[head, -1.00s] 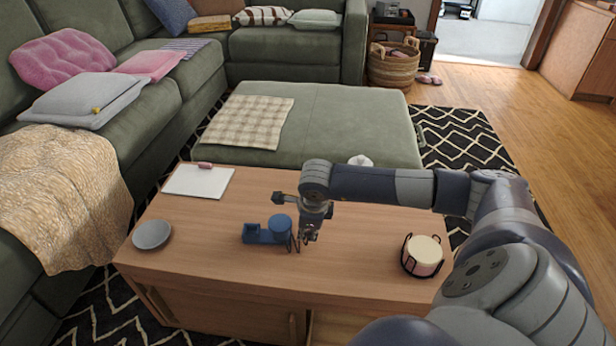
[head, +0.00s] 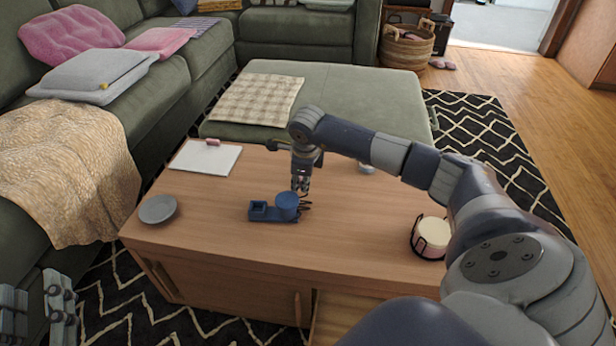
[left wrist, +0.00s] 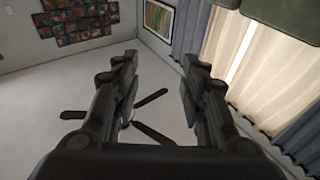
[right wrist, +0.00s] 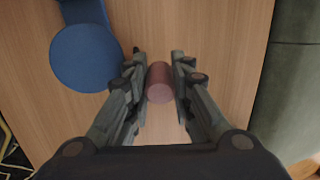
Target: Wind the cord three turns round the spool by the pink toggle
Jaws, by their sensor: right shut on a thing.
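The blue spool (head: 287,203) stands on a blue base with a square socket (head: 258,209), on the wooden table. The spool's round top (right wrist: 87,58) shows at upper left in the right wrist view. My right gripper (head: 301,188) points down just behind and slightly right of the spool. It is shut on the pink toggle (right wrist: 159,83), a small cylinder between its fingertips. Dark thin shapes lie right of the spool; I cannot tell whether they are the cord, and its path is unclear. My left gripper (head: 42,312) is open and empty at lower left; its fingers (left wrist: 158,95) stand apart.
The wooden table (head: 215,235) also holds a grey dish (head: 158,209), a white pad (head: 205,158) and a cream-topped candle in a black holder (head: 434,234). A pale object (head: 366,167) is partly hidden by my right arm. Table space before the spool is clear.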

